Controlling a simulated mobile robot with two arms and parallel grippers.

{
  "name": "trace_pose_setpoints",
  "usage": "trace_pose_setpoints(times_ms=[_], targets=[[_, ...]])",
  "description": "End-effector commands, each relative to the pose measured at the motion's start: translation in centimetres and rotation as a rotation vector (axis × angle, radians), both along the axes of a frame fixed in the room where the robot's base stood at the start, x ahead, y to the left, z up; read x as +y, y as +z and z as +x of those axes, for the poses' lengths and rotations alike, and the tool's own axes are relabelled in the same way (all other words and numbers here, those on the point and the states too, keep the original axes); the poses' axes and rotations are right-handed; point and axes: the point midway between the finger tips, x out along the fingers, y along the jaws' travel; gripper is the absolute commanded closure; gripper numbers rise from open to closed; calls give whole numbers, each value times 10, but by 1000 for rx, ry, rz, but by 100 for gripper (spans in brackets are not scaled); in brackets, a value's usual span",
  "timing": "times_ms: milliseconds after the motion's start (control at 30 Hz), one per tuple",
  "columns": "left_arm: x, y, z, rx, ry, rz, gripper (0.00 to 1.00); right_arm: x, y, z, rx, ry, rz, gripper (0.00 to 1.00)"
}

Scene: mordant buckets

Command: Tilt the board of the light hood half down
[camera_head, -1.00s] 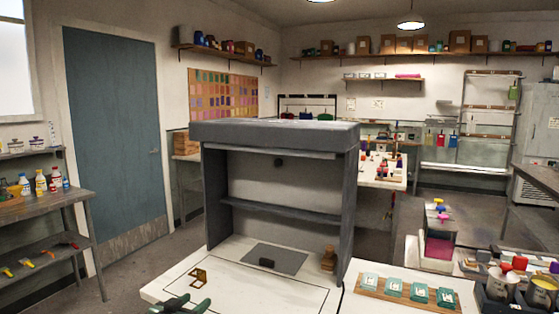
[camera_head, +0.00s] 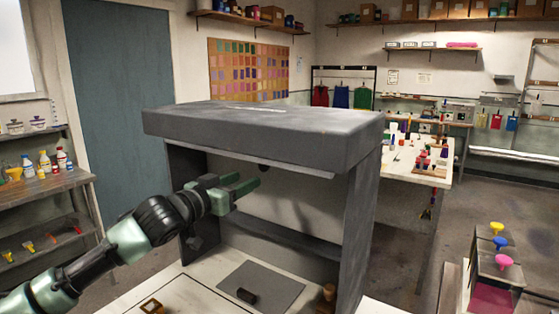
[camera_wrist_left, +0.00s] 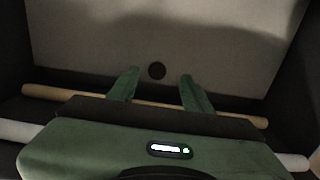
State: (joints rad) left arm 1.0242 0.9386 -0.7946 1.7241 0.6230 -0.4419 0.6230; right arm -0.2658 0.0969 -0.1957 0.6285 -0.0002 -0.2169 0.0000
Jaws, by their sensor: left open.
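The light hood (camera_head: 262,128) is a grey box with a thick top and two side walls, standing on the white table. Inside it is a pale board (camera_head: 300,200), which fills most of the left wrist view (camera_wrist_left: 215,50). A small dark round knob (camera_wrist_left: 157,71) sits on the board and also shows under the hood's top in the head view (camera_head: 262,167). My left gripper (camera_head: 250,186) is open and empty at the hood's front opening. In the left wrist view its fingers (camera_wrist_left: 158,82) lie either side of the knob, apparently short of it. My right gripper is not in view.
A grey bar (camera_head: 280,237) crosses the hood's lower inside. A wooden rod (camera_wrist_left: 60,94) and a pale tube (camera_wrist_left: 20,131) cross the left wrist view. Shelves with bottles (camera_head: 45,165) stand at left.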

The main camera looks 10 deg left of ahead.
Motion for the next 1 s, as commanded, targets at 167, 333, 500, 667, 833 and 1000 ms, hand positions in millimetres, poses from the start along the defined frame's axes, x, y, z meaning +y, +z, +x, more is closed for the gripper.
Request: trace_pose_setpoints(times_ms=[167,333,500,667,833,1000], targets=[[-4,9,5,-5,-5,-3,50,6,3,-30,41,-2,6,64],[-14,11,30,-5,-6,-5,50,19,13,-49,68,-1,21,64],[-22,10,53,-4,-5,-3,50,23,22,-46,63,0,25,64],[-27,8,67,-6,-5,-2,50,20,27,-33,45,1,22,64],[-28,6,71,-5,-4,-1,50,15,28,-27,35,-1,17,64],[-28,6,71,-5,-5,-1,50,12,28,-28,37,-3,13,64]])
